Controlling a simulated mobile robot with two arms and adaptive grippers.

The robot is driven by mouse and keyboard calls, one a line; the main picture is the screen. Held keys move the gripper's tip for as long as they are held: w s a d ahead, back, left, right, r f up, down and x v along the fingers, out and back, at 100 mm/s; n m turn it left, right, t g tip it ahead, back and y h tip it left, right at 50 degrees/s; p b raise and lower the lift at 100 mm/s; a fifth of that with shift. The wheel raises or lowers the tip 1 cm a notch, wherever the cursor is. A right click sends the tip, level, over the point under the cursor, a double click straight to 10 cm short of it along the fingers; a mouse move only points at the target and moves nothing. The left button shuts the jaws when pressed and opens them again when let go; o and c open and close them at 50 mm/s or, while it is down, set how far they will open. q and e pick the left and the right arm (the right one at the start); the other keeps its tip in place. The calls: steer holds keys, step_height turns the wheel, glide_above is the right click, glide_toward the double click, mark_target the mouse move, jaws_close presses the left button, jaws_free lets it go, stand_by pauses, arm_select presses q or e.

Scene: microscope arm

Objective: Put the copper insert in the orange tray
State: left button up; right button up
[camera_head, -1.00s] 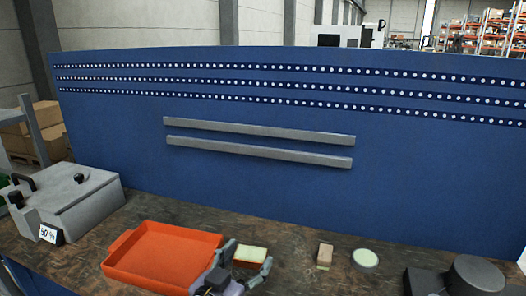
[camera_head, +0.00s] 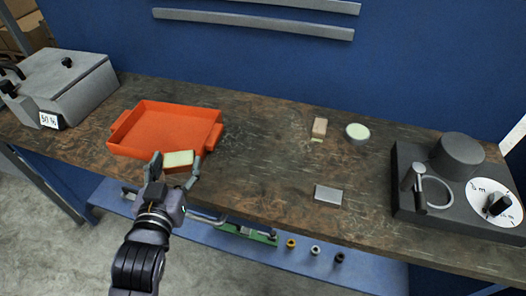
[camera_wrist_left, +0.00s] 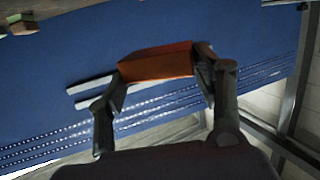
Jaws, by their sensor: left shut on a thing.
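My left gripper (camera_head: 176,165) is shut on a small block, the copper insert (camera_head: 178,158). Its top looks pale in the head view, and its side looks copper-brown in the left wrist view (camera_wrist_left: 155,62). One finger is on each side of it. The orange tray (camera_head: 117,150) lies on the bench just behind the gripper, and its inside looks empty. The held block overlaps the tray's front right edge in the picture; I cannot tell its exact height. My right gripper does not show.
A grey box with a "50 %" label (camera_head: 65,85) stands left of the tray. A small tan block (camera_head: 320,127), a round pale disc (camera_head: 357,131) and a grey plate (camera_head: 328,194) lie to the right. A dark device (camera_head: 410,205) stands far right.

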arm_select(q)
steer(key=w+d+r+m+h, duration=0.2)
steer(key=w+d, duration=0.1)
steer(key=d, duration=0.2)
steer(key=w+d+r+m+h, duration=0.1)
steer(key=w+d+r+h, duration=0.1)
steer(key=d, duration=0.3)
step_height(320, 180, up, 3)
steer(key=m+g+h, duration=0.2)
steer(key=h, duration=0.1)
glide_above(260, 183)
steer(key=shift+f, duration=0.2)
step_height(260, 183, down, 16)
steer(key=shift+f+b, duration=0.1)
steer(key=shift+b, duration=0.3)
step_height(260, 183, down, 3)
steer(key=shift+f+p, duration=0.15)
steer(key=shift+p, duration=0.2)
